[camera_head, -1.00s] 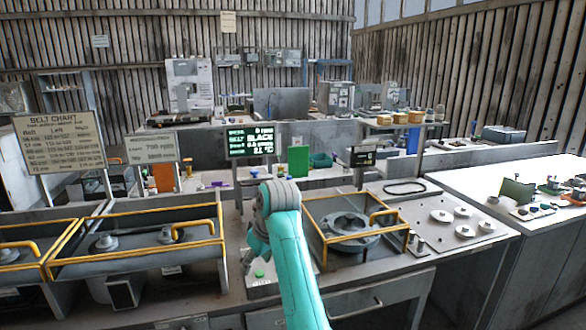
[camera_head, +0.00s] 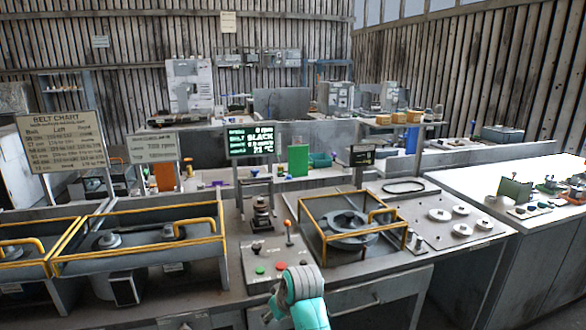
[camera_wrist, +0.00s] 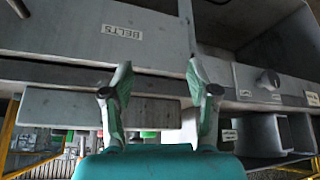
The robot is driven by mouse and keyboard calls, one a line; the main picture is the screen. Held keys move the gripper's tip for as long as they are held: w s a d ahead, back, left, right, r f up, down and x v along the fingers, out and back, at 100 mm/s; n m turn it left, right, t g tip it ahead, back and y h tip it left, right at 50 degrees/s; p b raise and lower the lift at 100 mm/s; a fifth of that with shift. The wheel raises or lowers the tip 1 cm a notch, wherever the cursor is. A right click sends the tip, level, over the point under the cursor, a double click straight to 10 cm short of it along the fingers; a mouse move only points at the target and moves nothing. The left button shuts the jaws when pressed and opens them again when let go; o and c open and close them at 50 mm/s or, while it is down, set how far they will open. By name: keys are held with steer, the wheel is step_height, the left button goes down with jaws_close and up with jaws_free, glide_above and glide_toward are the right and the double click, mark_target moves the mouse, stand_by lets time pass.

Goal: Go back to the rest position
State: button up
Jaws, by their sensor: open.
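My gripper (camera_wrist: 158,95) shows in the wrist view with its two fingers spread apart and nothing between them. Beyond the fingers are grey panels, one with a "BELTS" label (camera_wrist: 122,32). In the head view my teal arm stands at the bottom centre, in front of the bench; the gripper's fingers cannot be made out there. A control box (camera_head: 268,262) with green and red buttons and an upright lever (camera_head: 289,232) lies just behind the arm.
A blower housing with a yellow guard frame (camera_head: 352,222) is right of the control box. Yellow-railed bays (camera_head: 140,240) fill the left bench. A belt chart sign (camera_head: 60,142) and a lit display (camera_head: 250,140) stand behind. A white table (camera_head: 520,185) is at the right.

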steer(key=s+d+f+m+t, duration=0.2)
steer(key=s+d+f, duration=0.4)
steer(key=s+f, duration=0.35)
steer(key=s+d+f+m+t, duration=0.1)
steer(key=s+d+f+t, duration=0.1)
steer(key=s+d+f, duration=0.6)
steer(key=s+d+f+m+t+h, duration=0.1)
steer(key=s+d+f, duration=0.15)
steer(key=s, duration=0.85)
steer(key=s+d+r+m+t+h, duration=0.1)
steer(key=s+d+r, duration=0.15)
steer(key=s, duration=0.65)
steer(key=s+d+r+m+t+h, duration=0.1)
steer(key=s+d+r+t, duration=0.15)
steer(key=s, duration=0.65)
steer(key=s+d+r+m+t, duration=0.1)
steer(key=s+r, duration=1)
steer(key=r, duration=0.3)
steer(key=shift+s+d+r, duration=0.15)
steer(key=shift+d+r, duration=0.05)
steer(key=shift+r, duration=0.2)
